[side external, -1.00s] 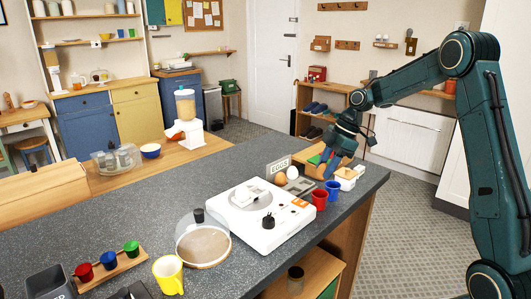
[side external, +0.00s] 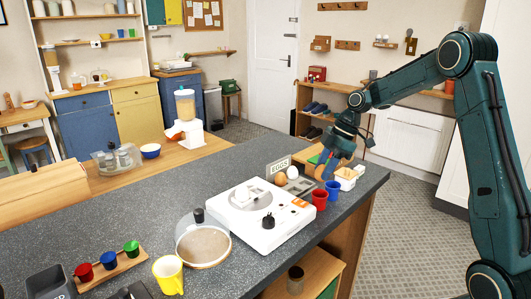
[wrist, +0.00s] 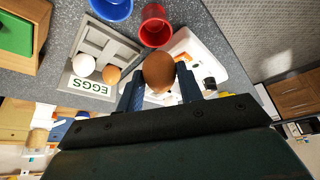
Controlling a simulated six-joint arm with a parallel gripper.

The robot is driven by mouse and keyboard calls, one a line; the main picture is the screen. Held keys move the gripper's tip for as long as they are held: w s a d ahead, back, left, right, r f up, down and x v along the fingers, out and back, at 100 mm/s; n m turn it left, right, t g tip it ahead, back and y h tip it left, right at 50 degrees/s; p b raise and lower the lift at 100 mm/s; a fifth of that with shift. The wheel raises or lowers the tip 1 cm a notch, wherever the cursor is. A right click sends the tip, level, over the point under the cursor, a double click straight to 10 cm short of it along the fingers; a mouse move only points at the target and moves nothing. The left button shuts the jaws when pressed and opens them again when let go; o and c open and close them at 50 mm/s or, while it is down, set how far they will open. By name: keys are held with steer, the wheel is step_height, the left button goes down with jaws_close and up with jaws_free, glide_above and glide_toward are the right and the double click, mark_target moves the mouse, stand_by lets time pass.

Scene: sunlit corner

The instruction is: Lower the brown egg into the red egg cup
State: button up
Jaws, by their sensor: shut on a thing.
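My gripper (wrist: 160,85) is shut on a brown egg (wrist: 159,72), its two blue fingers on either side of it. In the side external view my gripper (side external: 324,173) is above and behind the red egg cup (side external: 320,199). The held egg is hard to make out there. A blue egg cup (side external: 333,189) stands right beside the red one; the wrist view shows it (wrist: 111,8) too.
A grey egg tray (wrist: 110,42) holds a white egg (wrist: 83,65) and another brown egg (wrist: 112,74) behind an EGGS sign (wrist: 90,87). A white appliance (side external: 262,215) stands left of the cups.

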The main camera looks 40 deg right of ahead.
steer(key=shift+f, duration=1)
steer(key=shift+f, duration=1.95)
stand_by(2.0)
steer(key=o, duration=0.8)
steer(key=shift+c, duration=0.2)
steer(key=shift+r, duration=0.1)
steer(key=v, duration=1.3)
steer(key=shift+r, duration=0.3)
steer(key=shift+s+d, duration=0.1)
